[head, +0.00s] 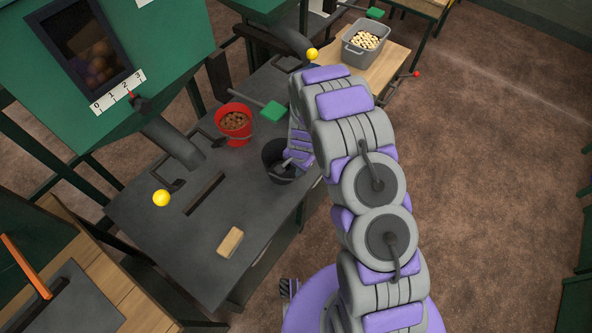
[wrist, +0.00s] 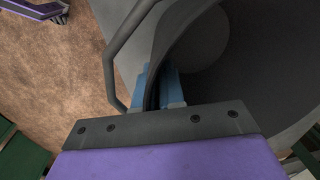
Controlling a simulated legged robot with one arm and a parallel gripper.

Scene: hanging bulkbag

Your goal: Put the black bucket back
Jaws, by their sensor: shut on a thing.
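The black bucket (head: 272,153) stands at the right edge of the dark workbench (head: 150,215) in the head view, partly hidden by my arm. In the wrist view its dark inside (wrist: 255,60) fills the right half, and its handle hangs at the left of the rim. My gripper (wrist: 163,92) is shut on the bucket's rim, with one blue finger on each side of the wall. In the head view my gripper (head: 294,163) is mostly hidden behind my wrist. I see nothing in the visible part of the bucket. I cannot tell whether its base touches the bench.
A red bucket (head: 234,122) of brown lumps stands behind it, near a green-handled lever (head: 273,110). A tan block (head: 230,242) lies at the front of the bench. A grey tub (head: 362,48) sits on a far wooden table. Green hoppers (head: 120,50) with chutes overhang the left.

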